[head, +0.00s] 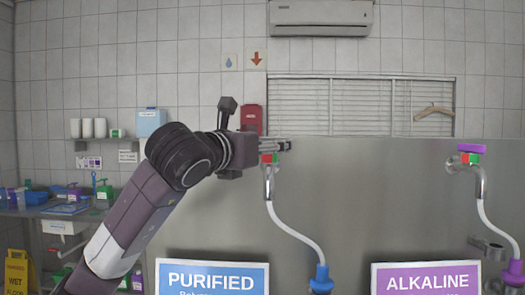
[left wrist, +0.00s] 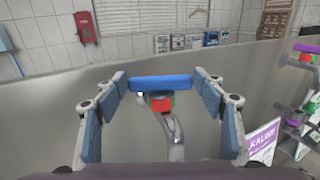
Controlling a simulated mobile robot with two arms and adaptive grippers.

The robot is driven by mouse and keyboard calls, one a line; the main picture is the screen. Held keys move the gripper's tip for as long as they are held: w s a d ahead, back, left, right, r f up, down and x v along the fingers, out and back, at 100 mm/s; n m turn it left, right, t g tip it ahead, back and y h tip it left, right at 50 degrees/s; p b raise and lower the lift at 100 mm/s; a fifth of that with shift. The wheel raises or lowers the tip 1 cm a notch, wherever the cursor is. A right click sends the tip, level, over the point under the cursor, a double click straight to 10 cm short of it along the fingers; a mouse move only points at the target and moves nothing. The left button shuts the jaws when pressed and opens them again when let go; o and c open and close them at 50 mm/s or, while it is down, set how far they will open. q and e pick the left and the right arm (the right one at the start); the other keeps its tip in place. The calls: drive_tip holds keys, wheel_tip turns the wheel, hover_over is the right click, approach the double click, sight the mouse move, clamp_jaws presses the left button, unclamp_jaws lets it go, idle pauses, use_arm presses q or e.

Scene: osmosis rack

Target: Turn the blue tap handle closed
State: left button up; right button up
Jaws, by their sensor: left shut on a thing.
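The blue tap handle (left wrist: 162,82) shows in the left wrist view as a wide bar lying across the picture. It sits above a red and green collar (left wrist: 160,104) on a chrome spout. My left gripper (left wrist: 162,90) is shut on the handle, with a padded finger at each end of it. In the head view my left gripper (head: 284,145) reaches the top of the tap (head: 268,184) and hides the blue handle. The collar's green and red patches show just under the fingers. My right gripper is not in view.
A second tap with a purple handle (head: 471,148) stands at the right. A PURIFIED sign (head: 212,279) and an ALKALINE sign (head: 427,279) stand in front of the steel panel (head: 370,200). A white hose (head: 293,233) hangs from the blue tap to a blue nozzle (head: 321,280).

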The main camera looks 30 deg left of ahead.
use_arm(q)
drive_tip(key=n+y+b, duration=0.1)
drive_tip(key=y, duration=0.1)
drive_tip(key=n+y+b, duration=0.1)
drive_tip(key=shift+d+g+y, duration=0.3)
drive_tip(key=shift+d+y, duration=0.05)
drive_tip(key=shift+y, duration=0.05)
drive_tip(key=shift+w+d+n+g+y+b, duration=0.15)
drive_tip(key=shift+n+g+y+b, duration=0.45)
drive_tip(key=shift+n+y+b, duration=0.95)
drive_tip(key=shift+y, duration=0.35)
drive_tip(key=o, duration=1.2)
drive_tip(key=shift+c, duration=0.2)
